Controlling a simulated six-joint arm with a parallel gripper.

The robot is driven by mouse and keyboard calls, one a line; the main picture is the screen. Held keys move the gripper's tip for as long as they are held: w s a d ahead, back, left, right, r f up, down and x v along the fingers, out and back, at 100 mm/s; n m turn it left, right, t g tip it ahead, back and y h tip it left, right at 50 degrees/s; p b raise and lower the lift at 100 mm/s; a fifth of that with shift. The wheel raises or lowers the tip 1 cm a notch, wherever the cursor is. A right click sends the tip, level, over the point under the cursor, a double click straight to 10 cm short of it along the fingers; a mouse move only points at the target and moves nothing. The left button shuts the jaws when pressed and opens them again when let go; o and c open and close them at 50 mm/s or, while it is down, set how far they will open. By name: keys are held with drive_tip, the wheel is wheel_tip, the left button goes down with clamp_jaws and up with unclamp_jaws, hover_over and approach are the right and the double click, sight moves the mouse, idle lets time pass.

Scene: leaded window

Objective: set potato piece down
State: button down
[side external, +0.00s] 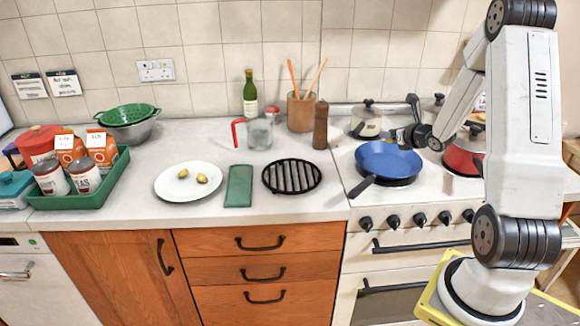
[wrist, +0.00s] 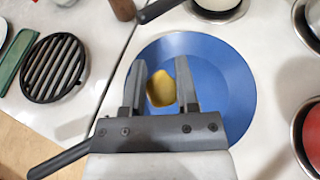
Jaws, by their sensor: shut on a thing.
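My gripper (wrist: 161,85) is shut on a yellow potato piece (wrist: 161,90), which sits between the two fingers. Both are over the blue frying pan (wrist: 232,95); I cannot tell how far the piece is above its base. In the side external view my gripper (side external: 404,136) is at the back of the blue pan (side external: 388,161), and the held piece cannot be made out there. Two more potato pieces (side external: 201,178) lie on the white plate (side external: 187,195) on the counter.
A black trivet (side external: 291,176) and a green cloth (side external: 239,186) lie between plate and stove. A pepper mill (side external: 320,126) stands behind the trivet. A steel pot (side external: 366,121) and a red pot (side external: 463,158) flank the pan. A green tray (side external: 85,201) holds cans and cartons.

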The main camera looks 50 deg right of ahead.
hover_over(367, 149)
drive_tip(key=s+a, duration=0.2)
drive_tip(key=s, duration=0.2)
drive_tip(key=f, duration=0.6)
drive_tip(key=shift+w+d+f, duration=0.1)
drive_tip(key=shift+d+f, duration=0.1)
drive_tip(key=shift+f, duration=0.05)
drive_tip(key=shift+w+d+f, duration=0.1)
drive_tip(key=shift+w+f, duration=0.1)
drive_tip(key=shift+f, duration=1.65)
drive_tip(key=shift+f, duration=0.1)
drive_tip(key=shift+c, duration=1.8)
unclamp_jaws()
